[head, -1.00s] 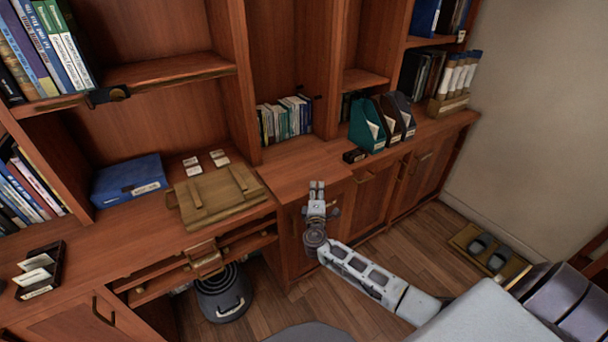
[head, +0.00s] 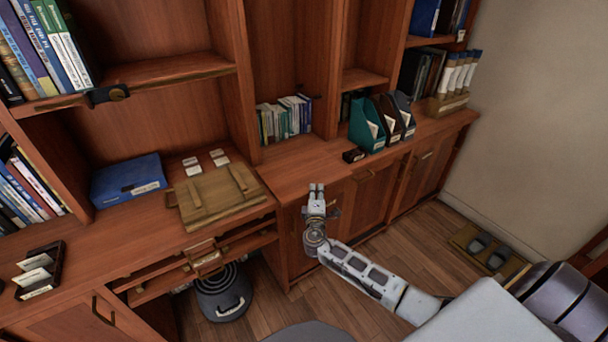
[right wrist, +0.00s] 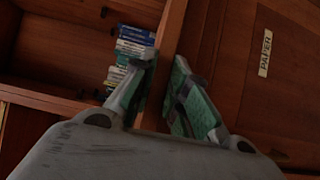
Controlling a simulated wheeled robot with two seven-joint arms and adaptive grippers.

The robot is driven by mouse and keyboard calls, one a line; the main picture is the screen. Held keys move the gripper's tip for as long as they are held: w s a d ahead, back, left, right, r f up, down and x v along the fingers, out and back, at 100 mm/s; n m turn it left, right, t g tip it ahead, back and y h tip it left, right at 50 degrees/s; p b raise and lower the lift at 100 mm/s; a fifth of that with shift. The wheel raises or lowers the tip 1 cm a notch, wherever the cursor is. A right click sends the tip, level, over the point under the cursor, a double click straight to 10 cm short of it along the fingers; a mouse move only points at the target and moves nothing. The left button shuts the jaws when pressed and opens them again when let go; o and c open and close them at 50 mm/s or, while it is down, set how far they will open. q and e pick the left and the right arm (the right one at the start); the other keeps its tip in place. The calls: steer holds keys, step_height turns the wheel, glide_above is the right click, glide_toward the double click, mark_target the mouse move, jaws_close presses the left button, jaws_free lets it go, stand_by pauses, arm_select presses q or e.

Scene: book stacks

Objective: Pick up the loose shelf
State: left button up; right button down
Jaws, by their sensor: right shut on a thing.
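The loose shelf appears to be the reddish-brown board (head: 297,160) lying on the counter, its front edge jutting out over the cabinet doors. I cannot clearly tell where the board ends and the counter begins. My right gripper (head: 317,188) is at this front edge. In the right wrist view the board's edge (right wrist: 173,35) runs between the two green-padded fingers (right wrist: 158,98), which are shut on it. The hand hides part of the edge. My left gripper is out of view.
A wooden board with slats (head: 218,195) and a blue box (head: 129,179) lie left on the counter. Teal and dark file holders (head: 367,124) and a small dark box (head: 354,155) stand right. Books (head: 285,118) stand behind. A dark bin (head: 223,295) is below.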

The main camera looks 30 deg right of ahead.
steer(key=shift+r, duration=0.15)
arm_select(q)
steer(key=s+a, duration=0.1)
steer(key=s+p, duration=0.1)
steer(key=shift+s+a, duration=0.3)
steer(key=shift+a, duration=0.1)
arm_select(e)
step_height(320, 180, up, 10)
arm_select(q)
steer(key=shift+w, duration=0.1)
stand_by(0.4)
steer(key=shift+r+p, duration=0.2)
steer(key=shift+p, duration=0.15)
